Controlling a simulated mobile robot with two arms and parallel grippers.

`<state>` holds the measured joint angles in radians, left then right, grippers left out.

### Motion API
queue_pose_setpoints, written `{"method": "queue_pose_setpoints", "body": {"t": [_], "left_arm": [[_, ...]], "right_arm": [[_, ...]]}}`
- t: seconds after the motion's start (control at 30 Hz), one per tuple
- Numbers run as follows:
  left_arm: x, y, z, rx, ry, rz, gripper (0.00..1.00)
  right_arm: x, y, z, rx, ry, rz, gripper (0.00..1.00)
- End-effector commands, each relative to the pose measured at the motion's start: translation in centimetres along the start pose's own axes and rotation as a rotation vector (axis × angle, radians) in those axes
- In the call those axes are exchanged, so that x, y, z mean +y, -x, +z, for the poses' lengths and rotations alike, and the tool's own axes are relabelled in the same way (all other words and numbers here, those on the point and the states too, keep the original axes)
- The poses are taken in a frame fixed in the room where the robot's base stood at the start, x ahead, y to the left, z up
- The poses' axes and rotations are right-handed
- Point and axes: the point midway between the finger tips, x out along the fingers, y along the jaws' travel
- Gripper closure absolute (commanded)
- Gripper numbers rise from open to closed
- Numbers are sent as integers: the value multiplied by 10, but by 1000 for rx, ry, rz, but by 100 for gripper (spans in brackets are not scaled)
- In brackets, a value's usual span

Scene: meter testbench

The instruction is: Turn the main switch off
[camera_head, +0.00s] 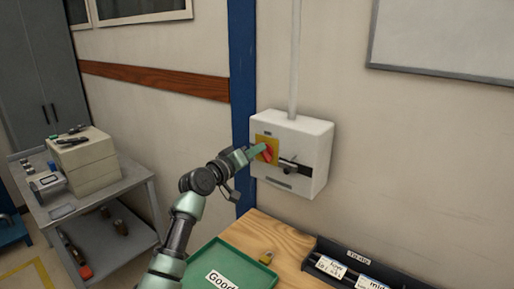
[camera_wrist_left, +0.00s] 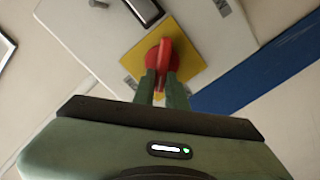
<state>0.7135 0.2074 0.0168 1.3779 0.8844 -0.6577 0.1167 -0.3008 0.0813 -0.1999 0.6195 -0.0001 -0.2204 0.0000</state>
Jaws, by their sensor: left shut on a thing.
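The main switch is a red rotary handle (camera_head: 268,154) on a yellow plate (camera_head: 262,141), on the front of a white wall box (camera_head: 311,142). My left gripper (camera_head: 260,151) is at the handle in the head view. In the left wrist view the left gripper (camera_wrist_left: 164,82) has its two green fingers on either side of the red handle (camera_wrist_left: 164,54), shut on it. The handle stands tilted in the head view; its pointer marks are too small to read. My right gripper is not in view.
A black lever (camera_head: 296,165) sticks out beside the switch on the box. Below are a wooden bench (camera_head: 262,232), a green tray (camera_head: 205,258) and a black bin (camera_head: 375,265). A blue post (camera_head: 243,75) stands left of the box. A grey cart (camera_head: 110,200) stands further left.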

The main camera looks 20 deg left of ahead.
Motion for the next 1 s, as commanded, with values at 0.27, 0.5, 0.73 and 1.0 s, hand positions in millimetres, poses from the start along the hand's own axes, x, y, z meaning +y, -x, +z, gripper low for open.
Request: {"method": "queue_pose_setpoints", "body": {"t": [0.27,0.5,0.73,1.0], "left_arm": [[-4,0,-1,1,267,-1,100],[-8,0,1,1,490,-2,100],[-11,0,2,2,670,-1,100],[-13,0,5,1,809,-1,100]], "right_arm": [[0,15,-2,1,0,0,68],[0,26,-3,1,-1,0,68],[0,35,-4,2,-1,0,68],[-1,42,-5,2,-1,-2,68]]}}
